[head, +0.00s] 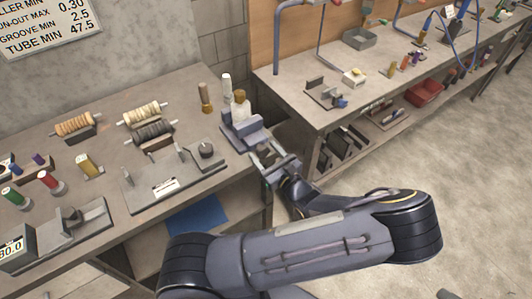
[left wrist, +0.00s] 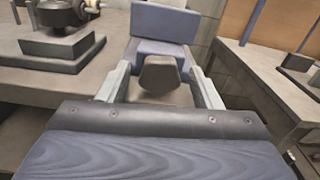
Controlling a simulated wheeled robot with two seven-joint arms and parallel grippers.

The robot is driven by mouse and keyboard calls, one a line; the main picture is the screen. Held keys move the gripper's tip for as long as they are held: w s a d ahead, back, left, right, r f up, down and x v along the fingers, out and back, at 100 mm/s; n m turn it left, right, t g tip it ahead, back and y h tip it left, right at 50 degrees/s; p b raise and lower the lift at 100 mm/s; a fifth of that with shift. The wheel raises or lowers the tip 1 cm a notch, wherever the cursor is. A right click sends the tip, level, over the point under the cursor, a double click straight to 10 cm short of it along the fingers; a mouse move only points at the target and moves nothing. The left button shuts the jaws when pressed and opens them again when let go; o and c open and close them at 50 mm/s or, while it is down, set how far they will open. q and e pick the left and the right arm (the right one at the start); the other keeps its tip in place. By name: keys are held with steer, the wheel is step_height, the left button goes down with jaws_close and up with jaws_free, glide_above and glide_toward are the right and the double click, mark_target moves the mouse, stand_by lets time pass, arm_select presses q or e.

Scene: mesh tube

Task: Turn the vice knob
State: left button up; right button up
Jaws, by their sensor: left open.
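The blue-grey vice (head: 240,130) sits at the right corner of the left workbench; its blue blocks also fill the upper middle of the left wrist view (left wrist: 165,22). The vice knob (left wrist: 160,74) is a dark grey-brown piece on the near side of the vice. My left gripper (head: 275,165) is at the bench's right edge, against the front of the vice in the head view. Its fingers are open, one on each side of the knob in the left wrist view; I cannot tell whether they touch it. My right gripper is not in view.
Wooden-handled and white-topped pieces (head: 205,98) stand behind the vice. A grey plate fixture (head: 160,180) and several spools lie to its left on the bench (head: 120,225). A second workbench (head: 290,95) with tools stands to the right. Open floor lies at the right.

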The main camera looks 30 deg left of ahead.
arm_select(q)
steer(key=shift+c, duration=0.5)
steer(key=c, duration=0.9)
steer(key=shift+r+m+p, duration=0.2)
steer(key=shift+m+p, duration=0.75)
steer(key=shift+m, duration=0.35)
steer(key=m, duration=0.3)
steer(key=shift+f+p, duration=0.15)
steer(key=shift+p, duration=0.25)
steer(key=o, duration=1)
steer(key=shift+d, duration=0.1)
